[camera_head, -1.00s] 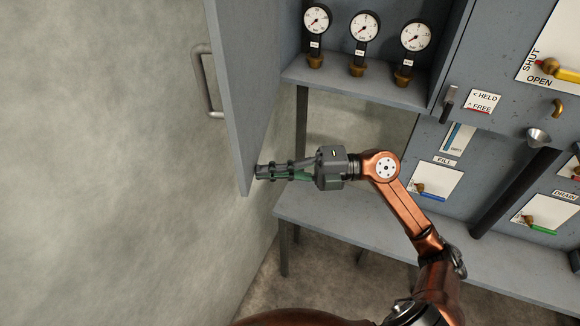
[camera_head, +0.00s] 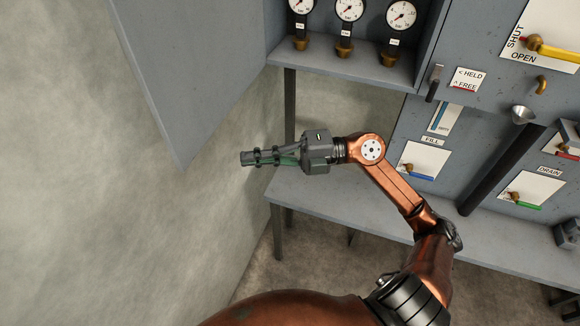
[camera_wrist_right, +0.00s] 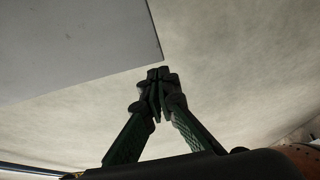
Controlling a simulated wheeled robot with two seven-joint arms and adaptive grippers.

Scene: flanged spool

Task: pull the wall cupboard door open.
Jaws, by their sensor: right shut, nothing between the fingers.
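The grey wall cupboard door (camera_head: 185,75) stands swung open at the upper left in the head view, showing its broad flat face. Its handle is not in view now. The door's corner also shows in the right wrist view (camera_wrist_right: 75,45), just beyond the fingertips. The open cupboard (camera_head: 350,62) shows gauges on its bottom shelf. My right gripper (camera_head: 246,158) is shut and empty, pointing left, below and to the right of the door's lower corner. In the head view a gap shows between the fingertips and the door. My left gripper is not in view.
Several dial gauges (camera_head: 350,12) stand in the cupboard. A grey bench (camera_head: 350,212) runs below. Bare wall (camera_head: 80,200) fills the left.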

